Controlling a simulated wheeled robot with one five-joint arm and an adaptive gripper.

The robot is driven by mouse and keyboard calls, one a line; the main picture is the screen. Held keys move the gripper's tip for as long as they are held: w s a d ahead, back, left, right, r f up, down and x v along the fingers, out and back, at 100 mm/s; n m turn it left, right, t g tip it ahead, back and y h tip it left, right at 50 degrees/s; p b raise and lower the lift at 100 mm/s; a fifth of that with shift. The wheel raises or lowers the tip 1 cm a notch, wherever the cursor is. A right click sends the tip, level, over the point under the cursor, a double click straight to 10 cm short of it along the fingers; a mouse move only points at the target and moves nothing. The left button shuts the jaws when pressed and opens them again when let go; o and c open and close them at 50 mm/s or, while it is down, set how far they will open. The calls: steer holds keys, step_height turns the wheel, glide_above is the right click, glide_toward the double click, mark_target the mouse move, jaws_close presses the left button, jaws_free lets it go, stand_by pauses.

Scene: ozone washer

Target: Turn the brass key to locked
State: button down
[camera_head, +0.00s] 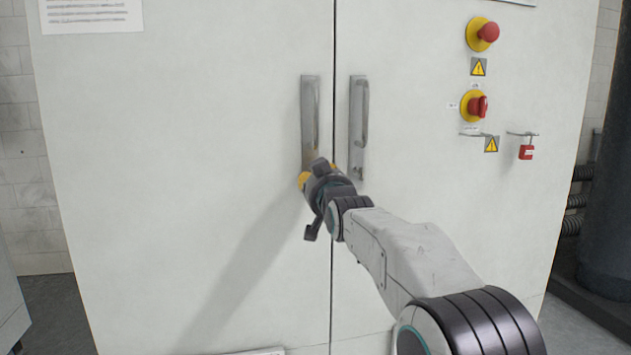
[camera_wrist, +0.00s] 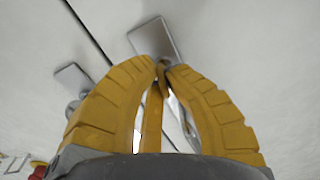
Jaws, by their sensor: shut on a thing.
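My gripper (camera_head: 318,172) is at the lower end of the left door's handle plate (camera_head: 311,110). In the wrist view its yellow fingers (camera_wrist: 162,66) come together at the tip, against the end of that plate (camera_wrist: 155,36). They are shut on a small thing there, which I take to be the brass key. A narrow brass-coloured strip (camera_wrist: 152,118) shows between the fingers. The fingers hide most of the key, so its turn angle and the lock face cannot be read.
The right door's handle (camera_head: 359,115) is close beside my gripper, across the door seam. Farther right are a red button (camera_head: 488,32), a red rotary switch (camera_head: 478,106) and a red padlock (camera_head: 526,152).

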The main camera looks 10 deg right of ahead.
steer(key=shift+n, duration=0.9)
steer(key=c, duration=1.3)
jaws_free()
steer(key=shift+s, duration=0.1)
steer(key=s, duration=1.1)
steer(key=shift+s, duration=0.4)
steer(key=shift+a, duration=0.1)
